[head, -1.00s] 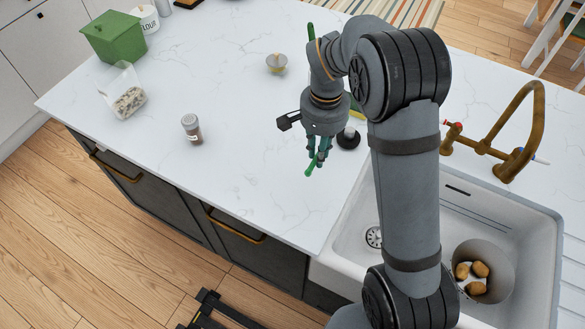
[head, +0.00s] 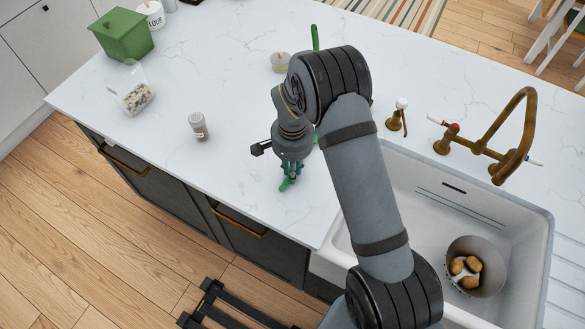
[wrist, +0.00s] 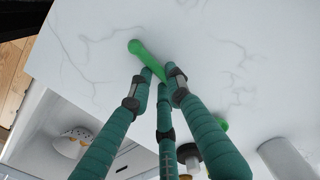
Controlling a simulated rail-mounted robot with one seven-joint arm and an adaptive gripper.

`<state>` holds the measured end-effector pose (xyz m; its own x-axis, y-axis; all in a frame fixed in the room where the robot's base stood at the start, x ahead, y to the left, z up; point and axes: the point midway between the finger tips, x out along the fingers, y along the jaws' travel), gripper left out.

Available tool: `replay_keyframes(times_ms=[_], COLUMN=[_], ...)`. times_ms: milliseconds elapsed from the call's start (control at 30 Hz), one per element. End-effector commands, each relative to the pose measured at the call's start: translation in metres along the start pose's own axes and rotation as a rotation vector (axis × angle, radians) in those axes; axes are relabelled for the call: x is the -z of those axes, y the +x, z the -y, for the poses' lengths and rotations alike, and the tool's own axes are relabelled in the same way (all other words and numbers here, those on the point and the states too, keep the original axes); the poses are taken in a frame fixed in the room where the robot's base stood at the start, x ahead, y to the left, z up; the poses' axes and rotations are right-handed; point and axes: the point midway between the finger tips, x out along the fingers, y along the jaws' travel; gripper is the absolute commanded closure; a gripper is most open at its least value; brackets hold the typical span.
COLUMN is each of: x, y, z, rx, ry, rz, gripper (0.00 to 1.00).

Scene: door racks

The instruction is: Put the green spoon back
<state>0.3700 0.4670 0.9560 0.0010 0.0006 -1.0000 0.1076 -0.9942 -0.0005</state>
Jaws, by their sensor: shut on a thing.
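My gripper (head: 291,172) is shut on the green spoon (head: 284,185) above the white counter, near its front edge left of the sink. One rounded green end sticks out past the fingertips, and the arm and fingers hide part of the spoon. In the wrist view the spoon (wrist: 136,47) runs slanting between the teal fingers (wrist: 162,75). A second patch of green (wrist: 222,125) shows behind a finger; I cannot tell whether it is part of the spoon.
A spice jar (head: 199,126), a clear container (head: 132,96) and a green box (head: 123,36) stand to the left. A small pale bowl (head: 281,62) and an upright green thing (head: 315,37) are behind my arm. The sink (head: 425,205) holds a pot of potatoes (head: 474,264).

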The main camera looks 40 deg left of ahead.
Motion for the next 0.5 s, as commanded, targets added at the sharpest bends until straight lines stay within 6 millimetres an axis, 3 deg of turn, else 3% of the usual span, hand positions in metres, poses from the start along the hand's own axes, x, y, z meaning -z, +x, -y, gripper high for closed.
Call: replay_keyframes(times_ms=[167, 200, 500], x=[0.0001, 0.0001, 0.0000], y=[0.0038, 0.0038, 0.0023], z=[-0.0001, -0.0002, -0.0002], rx=[0.000, 0.000, 0.000], ry=[0.000, 0.000, -0.001], rz=[0.000, 0.000, 0.000], gripper=[1.00, 0.82, 0.65])
